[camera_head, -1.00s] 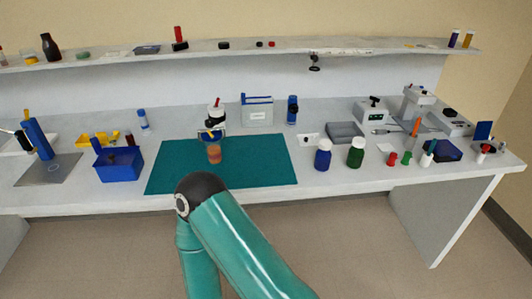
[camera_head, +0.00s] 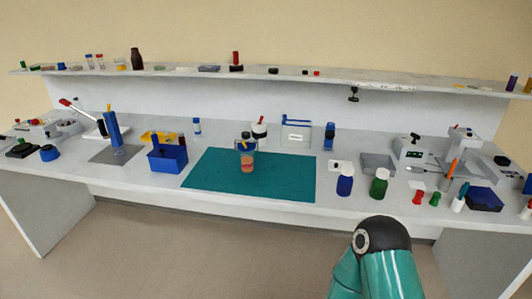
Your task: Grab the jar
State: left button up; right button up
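A small clear jar (camera_head: 247,161) with orange-brown contents stands upright on the teal mat (camera_head: 210,178), near its middle. Its upper part overlaps a blue and dark item behind it, so its top is hard to make out. Neither of my grippers is in view. Only a teal arm of mine with a dark joint shows at the lower right, in front of the bench.
A blue bin (camera_head: 167,160) and a grey plate with a blue post (camera_head: 113,130) stand left of the mat. A grey tray (camera_head: 378,163) and instruments crowd the right. A shelf (camera_head: 290,75) with small items runs above the bench. The mat's front is clear.

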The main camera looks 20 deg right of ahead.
aim_at(247, 157)
jog(key=z, duration=0.3)
jog(key=i, duration=1)
jog(key=u, duration=0.35)
